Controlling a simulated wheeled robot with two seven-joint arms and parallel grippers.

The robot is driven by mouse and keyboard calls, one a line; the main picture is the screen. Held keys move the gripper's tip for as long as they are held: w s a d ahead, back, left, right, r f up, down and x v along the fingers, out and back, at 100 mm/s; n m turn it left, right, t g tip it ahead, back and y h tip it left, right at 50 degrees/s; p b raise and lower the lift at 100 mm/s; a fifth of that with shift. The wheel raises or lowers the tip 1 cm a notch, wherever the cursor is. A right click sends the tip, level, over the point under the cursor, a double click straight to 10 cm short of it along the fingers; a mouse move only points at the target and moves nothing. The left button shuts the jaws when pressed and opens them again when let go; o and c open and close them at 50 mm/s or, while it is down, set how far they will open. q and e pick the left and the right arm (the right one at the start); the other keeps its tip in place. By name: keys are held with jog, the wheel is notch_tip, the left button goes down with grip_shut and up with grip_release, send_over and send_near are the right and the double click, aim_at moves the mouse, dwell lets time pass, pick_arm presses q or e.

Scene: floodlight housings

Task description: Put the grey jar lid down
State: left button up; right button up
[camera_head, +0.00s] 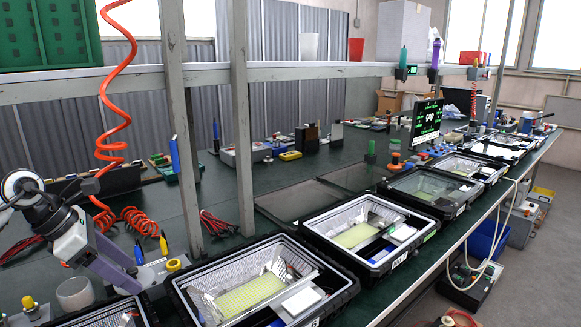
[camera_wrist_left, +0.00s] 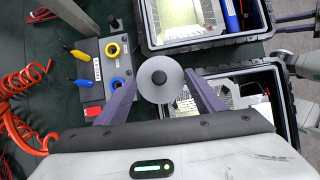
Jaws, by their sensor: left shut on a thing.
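The grey jar lid (camera_wrist_left: 148,88), a round disc with a dark knob, sits between the two purple fingers of my left gripper (camera_wrist_left: 160,80) in the left wrist view. The fingers are shut on it. In the head view my left gripper (camera_head: 127,279) points down at the lower left, beside the nearest floodlight housings; its fingers hide the lid there. A pale, round jar-like cup (camera_head: 75,293) stands on the table left of the fingers. Purple finger-like parts at the wrist view's upper right edge may be my right gripper (camera_wrist_left: 296,22); its state is unclear.
A grey block (camera_wrist_left: 105,68) with yellow and blue ring fittings lies left of the lid. Open black floodlight housings (camera_head: 255,282) line the table's front. Coiled orange hoses (camera_head: 140,220) and a shelf post (camera_head: 183,130) stand near my left arm.

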pick_arm(q)
jog(key=s+d+m+g, duration=0.2)
jog(key=d+m, duration=0.1)
jog(key=s+d+m+g, duration=0.1)
jog(key=s+d+m, duration=0.1)
jog(key=d+m, duration=0.1)
jog(key=s+d+m+g, duration=0.2)
jog(key=s+d+m, duration=0.1)
jog(key=m, duration=0.2)
jog(key=shift+f+g+h, duration=0.2)
jog(key=shift+g+h, duration=0.1)
jog(key=shift+h, duration=0.1)
jog(key=s+d+r+m+g+y, duration=0.1)
jog(key=s+d+m+g+y, duration=0.3)
jog(key=s+m, duration=0.8)
jog(key=shift+d+m+y, duration=0.5)
jog(key=shift+m+y, duration=0.3)
jog(key=shift+m, duration=0.5)
